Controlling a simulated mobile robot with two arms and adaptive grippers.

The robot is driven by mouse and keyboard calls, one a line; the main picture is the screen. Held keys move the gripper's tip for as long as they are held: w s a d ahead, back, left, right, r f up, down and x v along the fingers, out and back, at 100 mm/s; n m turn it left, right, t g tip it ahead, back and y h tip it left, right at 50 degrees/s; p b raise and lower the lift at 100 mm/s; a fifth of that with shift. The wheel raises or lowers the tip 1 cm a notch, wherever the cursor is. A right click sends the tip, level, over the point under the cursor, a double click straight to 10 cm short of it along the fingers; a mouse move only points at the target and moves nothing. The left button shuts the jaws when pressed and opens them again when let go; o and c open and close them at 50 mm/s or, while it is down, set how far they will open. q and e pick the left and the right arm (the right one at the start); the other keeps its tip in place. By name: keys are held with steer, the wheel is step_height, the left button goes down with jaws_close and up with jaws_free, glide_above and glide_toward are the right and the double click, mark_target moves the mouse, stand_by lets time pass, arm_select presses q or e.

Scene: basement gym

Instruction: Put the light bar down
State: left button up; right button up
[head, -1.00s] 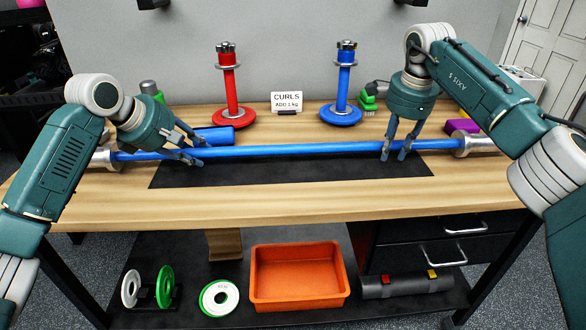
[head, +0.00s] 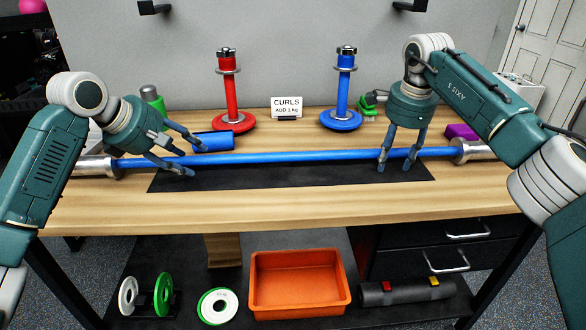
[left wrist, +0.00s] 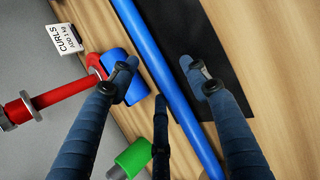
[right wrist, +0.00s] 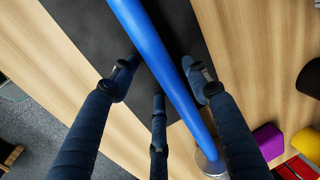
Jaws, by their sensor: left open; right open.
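The light bar is a long blue bar (head: 290,157) with silver ends, lying across the wooden bench over a black mat (head: 280,178). My left gripper (head: 197,160) is open with its fingers on either side of the bar near its left end. The left wrist view shows the bar (left wrist: 160,65) between the spread fingers, apart from them. My right gripper (head: 395,165) is open around the bar near its right end. In the right wrist view the bar (right wrist: 158,60) runs between the fingers, close to the right one. Whether the bar touches the mat is hard to tell.
A red dumbbell stand (head: 229,90) and a blue one (head: 345,90) stand behind the bar, with a sign (head: 286,107) between them. A blue cylinder (head: 215,141) lies close to my left gripper. An orange bin (head: 299,310) is on the lower shelf.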

arm_select(q)
steer(key=v, duration=0.4)
steer(key=shift+s+a+r, duration=0.1)
steer(key=shift+s+r, duration=0.15)
steer(key=shift+r, duration=0.05)
arm_select(e)
steer(key=o, duration=0.8)
steer(key=shift+r, duration=0.15)
step_height(320, 180, up, 12)
steer(key=s, duration=0.2)
steer(key=shift+s+f, duration=0.2)
